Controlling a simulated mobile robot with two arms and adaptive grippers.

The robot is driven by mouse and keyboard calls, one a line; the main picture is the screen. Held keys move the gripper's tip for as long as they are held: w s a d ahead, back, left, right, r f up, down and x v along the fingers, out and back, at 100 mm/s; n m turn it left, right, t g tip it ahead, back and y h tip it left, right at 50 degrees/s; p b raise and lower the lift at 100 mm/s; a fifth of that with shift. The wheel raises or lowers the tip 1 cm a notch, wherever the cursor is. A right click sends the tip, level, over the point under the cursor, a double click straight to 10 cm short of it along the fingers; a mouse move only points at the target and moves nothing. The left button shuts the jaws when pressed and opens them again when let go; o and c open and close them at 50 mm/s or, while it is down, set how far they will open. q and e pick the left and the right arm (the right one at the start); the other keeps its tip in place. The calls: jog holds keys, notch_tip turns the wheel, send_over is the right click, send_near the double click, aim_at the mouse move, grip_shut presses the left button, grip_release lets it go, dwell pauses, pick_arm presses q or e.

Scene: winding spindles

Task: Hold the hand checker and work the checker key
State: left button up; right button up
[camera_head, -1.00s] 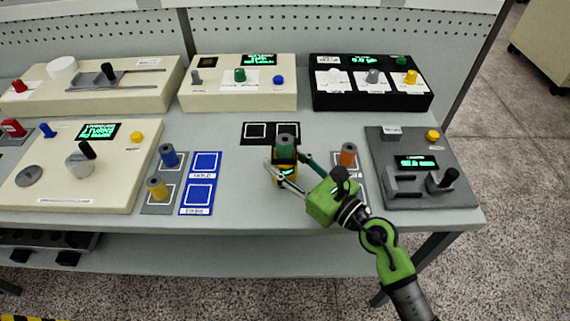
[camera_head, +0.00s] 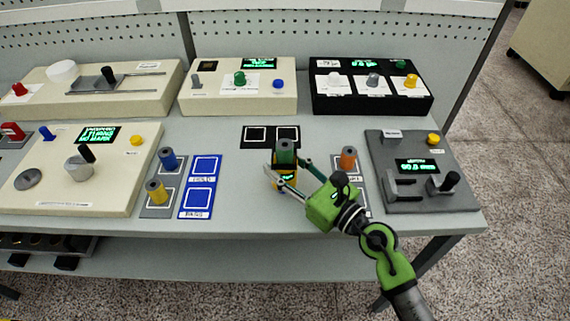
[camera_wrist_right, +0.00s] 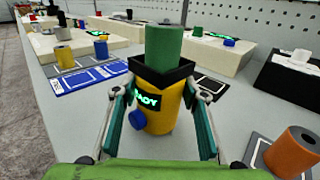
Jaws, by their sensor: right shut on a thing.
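The hand checker (camera_wrist_right: 165,110) is a yellow upright body with a black square cup on top, a lit green display and a blue key (camera_wrist_right: 137,120) on its side, low at the left in the right wrist view. A green spindle (camera_wrist_right: 164,48) stands upright in the black cup. In the head view the checker (camera_head: 284,184) is partly covered by my gripper. My right gripper (camera_head: 286,172) is shut on the checker, with a finger on either side of its body. I cannot tell whether the checker touches the table. My left gripper is not in view.
Left of the checker are a blue two-square mat (camera_head: 201,186) and a grey mat with blue and yellow spindles (camera_head: 168,158). An orange spindle (camera_head: 348,158) stands close on the right. A grey device (camera_head: 412,172) is further right; control boxes line the back.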

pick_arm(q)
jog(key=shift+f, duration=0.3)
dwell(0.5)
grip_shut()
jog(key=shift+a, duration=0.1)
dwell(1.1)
